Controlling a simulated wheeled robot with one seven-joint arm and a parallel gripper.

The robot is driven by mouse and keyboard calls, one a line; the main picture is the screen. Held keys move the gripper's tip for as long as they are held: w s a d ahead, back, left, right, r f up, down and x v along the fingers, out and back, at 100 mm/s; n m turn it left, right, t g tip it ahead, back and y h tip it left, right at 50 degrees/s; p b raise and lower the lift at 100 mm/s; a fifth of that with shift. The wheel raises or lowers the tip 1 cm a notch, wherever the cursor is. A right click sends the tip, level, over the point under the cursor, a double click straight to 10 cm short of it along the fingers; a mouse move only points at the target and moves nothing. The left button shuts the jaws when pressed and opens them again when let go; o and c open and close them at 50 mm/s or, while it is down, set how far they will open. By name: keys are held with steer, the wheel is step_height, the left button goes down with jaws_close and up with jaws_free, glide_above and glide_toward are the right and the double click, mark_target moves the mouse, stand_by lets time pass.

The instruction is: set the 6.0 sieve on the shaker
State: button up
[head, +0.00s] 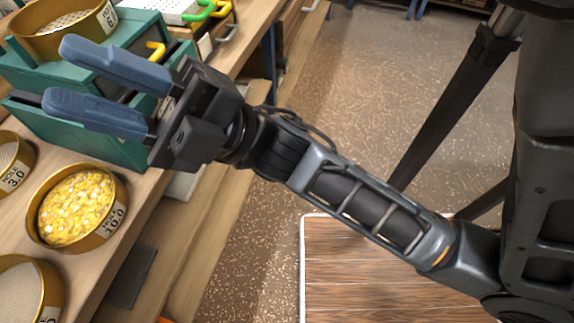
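A round brass-coloured sieve (48,42) with a white label (108,15), which appears to start with 6, is at the upper left, partly cut off by the frame edge. It appears to rest on top of a teal box-like machine (125,150), which I take to be the shaker. Whether it is fully seated cannot be told. My gripper (62,75) is open, with two blue-grey fingers spread apart and nothing between them. The fingers hide part of the machine and the sieve's near side.
On the wooden bench, a sieve marked 10.0 (118,191) holds yellow grain. A sieve marked 3.0 (25,155) and another sieve (48,285) are cut off at left. A white perforated tray (160,8) with green handles is behind.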

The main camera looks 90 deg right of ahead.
steer(key=s+f+m+g+h, duration=0.5)
steer(key=s+f+m, duration=0.2)
steer(key=f+m, duration=0.3)
steer(key=s+f+m+g+h, duration=0.5)
steer(key=s+f+m, duration=0.2)
steer(key=f+m, duration=0.3)
steer(key=shift+s+f, duration=0.4)
